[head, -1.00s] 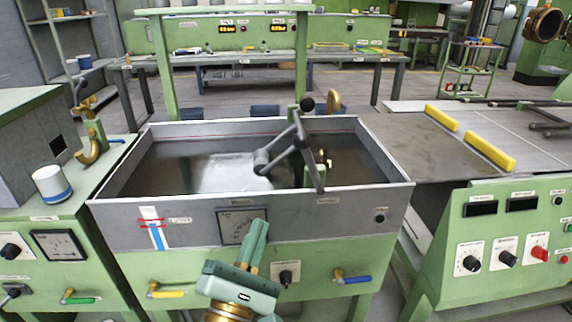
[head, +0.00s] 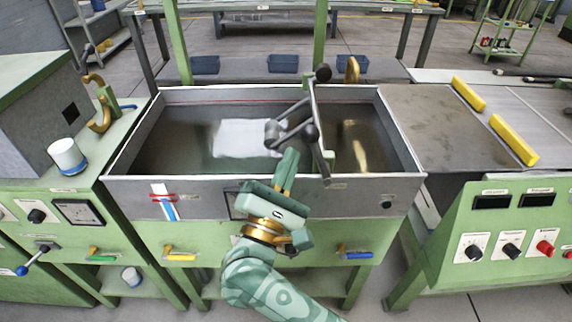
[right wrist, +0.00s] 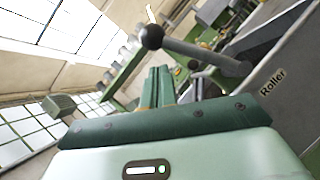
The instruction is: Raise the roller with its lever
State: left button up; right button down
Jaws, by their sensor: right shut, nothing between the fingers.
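The dark grey lever frame (head: 318,110) stands over the right half of the water-filled tank. It has a dark ball knob (head: 322,72) at its upper end and rods reaching left over the water. I cannot clearly make out the roller itself. My right gripper (head: 287,165) is shut and empty, its fingers pointing up at the tank's front wall, just left of and below the frame's lower end. In the right wrist view the shut fingers (right wrist: 157,82) are below a black ball knob (right wrist: 152,36) on a grey rod (right wrist: 200,55), apart from it. My left gripper is out of view.
The tank's front wall (head: 360,196) carries a "Roller" label (right wrist: 272,82) in the right wrist view. Yellow (head: 180,257) and blue (head: 356,254) valve handles are below. A white cup (head: 66,155) stands left; a control panel (head: 515,240) and yellow bars (head: 513,140) are right.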

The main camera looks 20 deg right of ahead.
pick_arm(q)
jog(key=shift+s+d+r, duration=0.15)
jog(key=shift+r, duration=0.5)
pick_arm(e)
jog(key=shift+s+d+r, duration=0.2)
jog(key=shift+d+r, duration=0.3)
jog(key=shift+r, duration=0.15)
pick_arm(q)
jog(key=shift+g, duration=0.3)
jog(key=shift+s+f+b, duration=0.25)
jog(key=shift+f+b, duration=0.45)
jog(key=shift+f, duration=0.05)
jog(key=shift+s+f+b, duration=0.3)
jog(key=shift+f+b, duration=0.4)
jog(key=shift+b, duration=0.05)
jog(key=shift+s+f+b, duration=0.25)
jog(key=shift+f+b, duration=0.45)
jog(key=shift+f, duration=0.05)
pick_arm(e)
jog(key=s+d+r+m+g, duration=0.1)
jog(key=d+r+m+g, duration=0.1)
jog(key=d+m+g, duration=0.3)
jog(key=shift+s+d+r+m, duration=0.35)
jog(key=shift+d+m, duration=0.3)
jog(key=shift+m, duration=1.15)
jog(key=shift+s+h, duration=0.1)
jog(key=shift+h, duration=0.2)
